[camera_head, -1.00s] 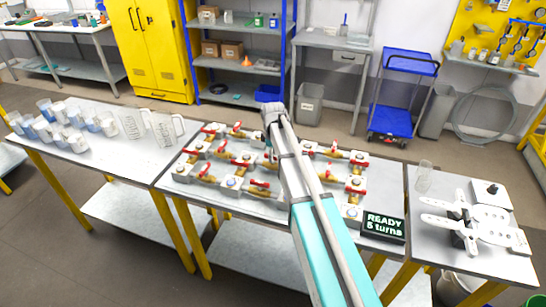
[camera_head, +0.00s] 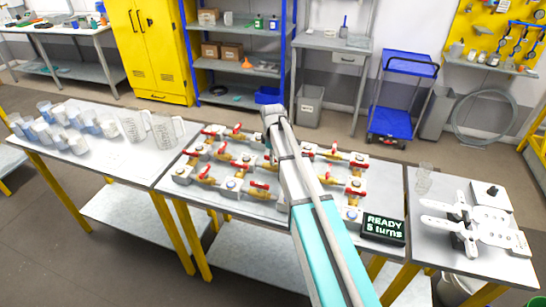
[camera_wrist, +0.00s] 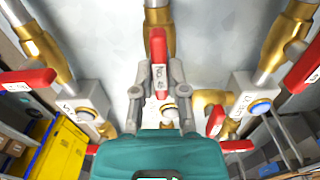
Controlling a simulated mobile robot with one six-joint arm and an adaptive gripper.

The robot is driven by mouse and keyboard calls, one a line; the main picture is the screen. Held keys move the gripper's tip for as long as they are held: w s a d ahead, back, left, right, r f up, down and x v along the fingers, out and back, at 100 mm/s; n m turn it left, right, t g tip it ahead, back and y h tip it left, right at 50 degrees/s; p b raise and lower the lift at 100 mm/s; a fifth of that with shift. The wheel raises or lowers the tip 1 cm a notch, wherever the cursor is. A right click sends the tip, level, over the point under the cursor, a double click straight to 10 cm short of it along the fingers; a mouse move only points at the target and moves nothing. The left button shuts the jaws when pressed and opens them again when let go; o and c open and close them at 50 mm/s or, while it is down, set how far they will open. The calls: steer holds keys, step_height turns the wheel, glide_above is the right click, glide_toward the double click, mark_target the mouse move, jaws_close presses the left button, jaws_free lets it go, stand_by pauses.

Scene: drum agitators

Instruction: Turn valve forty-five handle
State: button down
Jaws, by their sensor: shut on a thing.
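In the wrist view, my gripper (camera_wrist: 160,80) is shut on a red valve handle (camera_wrist: 158,48), with one grey finger on each side of it. The handle carries a white tag whose number I cannot fully read. It lies in line with the brass valve body (camera_wrist: 161,20) and pipe above it. In the head view, my arm hides the gripper and this handle among the rows of brass valves with red handles (camera_head: 243,160) on the middle table.
Neighbouring valves have red handles at the left (camera_wrist: 25,80) and right (camera_wrist: 303,68), close to my gripper. A black sign (camera_head: 383,227) reads "READY 5 turns". Clear jugs (camera_head: 165,130) stand on the left table, and a white device (camera_head: 470,225) on the right one.

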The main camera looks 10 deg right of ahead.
steer(key=shift+m, duration=0.3)
steer(key=m, duration=0.3)
steer(key=shift+m, duration=0.3)
steer(key=m, duration=0.4)
steer(key=shift+m, duration=0.3)
steer(key=m, duration=0.4)
steer(key=shift+w+m, duration=0.1)
steer(key=shift+m, duration=2.4)
steer(key=c, duration=0.7)
jaws_free()
steer(key=shift+o, duration=0.2)
